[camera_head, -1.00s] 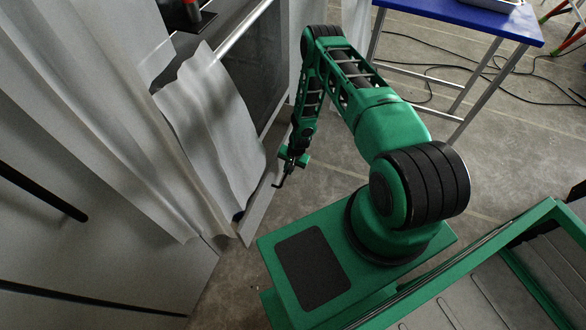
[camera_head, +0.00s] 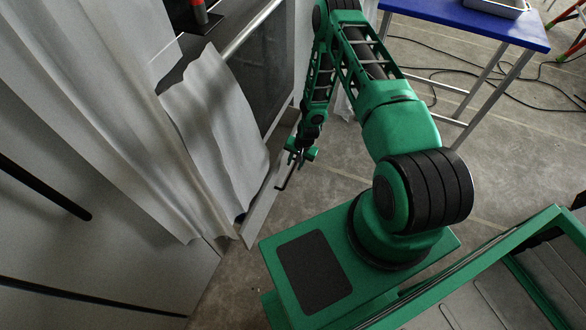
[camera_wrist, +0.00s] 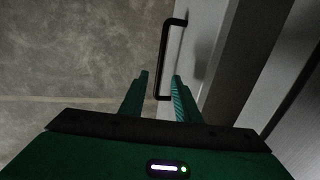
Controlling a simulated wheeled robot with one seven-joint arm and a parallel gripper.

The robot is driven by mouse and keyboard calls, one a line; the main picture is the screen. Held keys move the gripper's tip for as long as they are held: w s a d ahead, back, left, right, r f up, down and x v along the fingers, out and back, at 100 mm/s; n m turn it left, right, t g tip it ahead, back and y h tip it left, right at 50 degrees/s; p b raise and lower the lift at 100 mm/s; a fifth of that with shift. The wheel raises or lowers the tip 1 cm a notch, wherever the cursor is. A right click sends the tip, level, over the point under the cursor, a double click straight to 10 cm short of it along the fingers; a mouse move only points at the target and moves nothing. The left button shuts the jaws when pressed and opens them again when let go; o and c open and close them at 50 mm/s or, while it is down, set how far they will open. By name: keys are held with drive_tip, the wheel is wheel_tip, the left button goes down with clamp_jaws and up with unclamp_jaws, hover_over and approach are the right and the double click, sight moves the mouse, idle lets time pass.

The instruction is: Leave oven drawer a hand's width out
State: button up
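The oven drawer (camera_head: 262,212) is the pale low panel under the oven, partly hidden by a hanging cloth. In the wrist view its pale front (camera_wrist: 203,50) carries a dark bar handle (camera_wrist: 164,55). My gripper (camera_head: 298,158) is beside the drawer front in the head view. In the wrist view my gripper (camera_wrist: 159,85) is open, its two green fingers apart, with the near end of the handle showing between them. I cannot tell whether either finger touches the handle. How far out the drawer stands is not clear.
A pale cloth (camera_head: 215,115) hangs over the oven's bar handle (camera_head: 250,32). White cabinets (camera_head: 80,235) stand at the left. A blue table (camera_head: 470,22) stands at the back right, with cables on the floor (camera_head: 400,75) near it. The floor beside the drawer is clear.

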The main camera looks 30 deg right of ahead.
wheel_tip(320, 180, up, 2)
drive_tip(key=shift+s+d, duration=0.15)
idle(0.6)
drive_tip(key=w+d+r+n+h, duration=0.1)
drive_tip(key=d+r, duration=0.3)
drive_tip(key=r, duration=0.6)
drive_tip(key=w+d+r+n, duration=0.1)
drive_tip(key=d+r, duration=0.2)
drive_tip(key=r, duration=0.6)
drive_tip(key=s+d+r+g+h, duration=0.1)
drive_tip(key=s+d+r, duration=0.2)
drive_tip(key=r, duration=0.7)
drive_tip(key=s+d+r+h, duration=0.1)
drive_tip(key=s+d+r, duration=0.1)
drive_tip(key=r, duration=0.7)
drive_tip(key=s+r+n, duration=0.1)
drive_tip(key=s+r, duration=1.8)
drive_tip(key=s, duration=0.1)
drive_tip(key=s+a+r+y, duration=0.1)
drive_tip(key=s+a+r, duration=0.2)
drive_tip(key=s, duration=0.6)
drive_tip(key=shift+s+a+r+g+y, duration=0.2)
drive_tip(key=shift+s+a+g+y, duration=0.1)
drive_tip(key=shift+s, duration=0.1)
